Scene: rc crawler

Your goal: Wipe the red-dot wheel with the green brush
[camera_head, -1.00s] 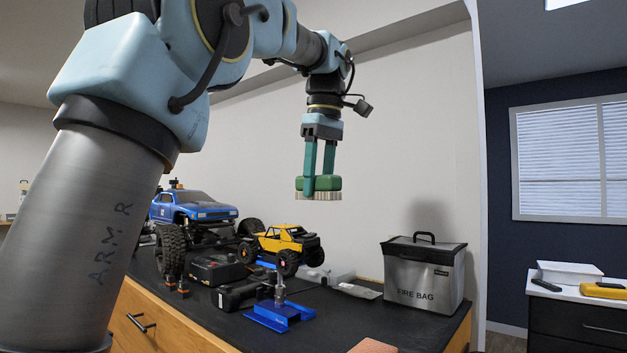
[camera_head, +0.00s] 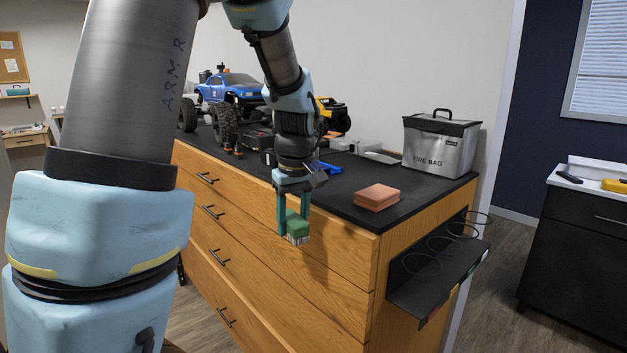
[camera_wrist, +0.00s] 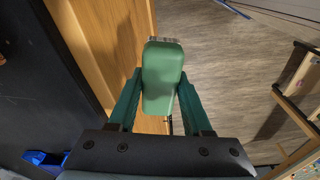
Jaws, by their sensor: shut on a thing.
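My gripper (camera_head: 294,212) is shut on the green brush (camera_head: 297,227). It holds the brush in front of the wooden cabinet's drawers, below the level of the black top, with the pale bristles facing down. In the wrist view the green brush (camera_wrist: 162,75) sits between both fingers, with bristles at its far end. The blue crawler (camera_head: 232,88) stands on the black top at the back left. A yellow crawler (camera_head: 336,112) stands behind my arm and is partly hidden. No red dot can be made out on any wheel.
The cabinet (camera_head: 262,215) has an overhanging top edge near my gripper. An orange-brown block (camera_head: 377,197) lies near the top's front corner. A grey fire bag (camera_head: 437,148) stands at the back right. A black rack with wire rings (camera_head: 440,280) juts from the cabinet's end.

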